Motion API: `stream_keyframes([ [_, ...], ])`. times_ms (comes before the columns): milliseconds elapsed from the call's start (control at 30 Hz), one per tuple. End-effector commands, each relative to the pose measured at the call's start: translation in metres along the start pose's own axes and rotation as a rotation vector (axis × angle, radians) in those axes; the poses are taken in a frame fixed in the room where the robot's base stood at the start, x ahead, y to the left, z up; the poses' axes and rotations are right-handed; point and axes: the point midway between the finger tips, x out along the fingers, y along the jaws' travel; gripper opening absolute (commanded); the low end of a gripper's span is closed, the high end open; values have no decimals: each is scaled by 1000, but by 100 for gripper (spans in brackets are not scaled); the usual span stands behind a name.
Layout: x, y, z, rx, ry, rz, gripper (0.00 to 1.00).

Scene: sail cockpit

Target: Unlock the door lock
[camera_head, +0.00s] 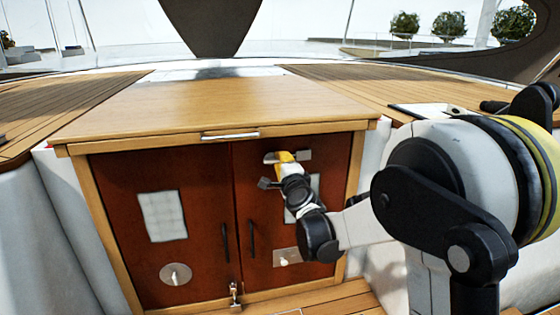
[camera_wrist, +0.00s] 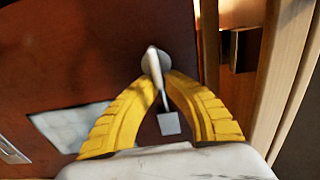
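The cabinet has two red-brown doors, the left door (camera_head: 195,205) and the right door (camera_head: 335,175). A silver door lock (camera_head: 304,155) sits at the top of the right door. In the wrist view the lock (camera_wrist: 157,62) shows a slim metal lever with a rounded end and a small square plate. My gripper (camera_head: 281,157) is at the top of the right door. In the wrist view its two yellow fingers (camera_wrist: 160,76) converge on the lever, one on each side, and look closed on it. The exact contact is partly hidden by the fingertips.
Both doors have dark upright handles (camera_head: 225,242) near the middle. A round plate with a knob (camera_head: 175,274) is low on the left door. A small latch (camera_head: 236,293) is at the bottom centre. The wooden top (camera_head: 200,105) overhangs the doors. A metal fitting (camera_wrist: 240,50) is on the frame.

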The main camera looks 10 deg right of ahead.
Motion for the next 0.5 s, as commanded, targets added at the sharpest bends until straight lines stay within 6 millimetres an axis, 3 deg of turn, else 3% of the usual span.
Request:
stream_keyframes([
  [400, 0, 0, 0, 5, -1, 0, 0],
  [433, 0, 0, 0, 5, -1, 0, 18],
  [500, 0, 0, 0, 5, -1, 0, 32],
])
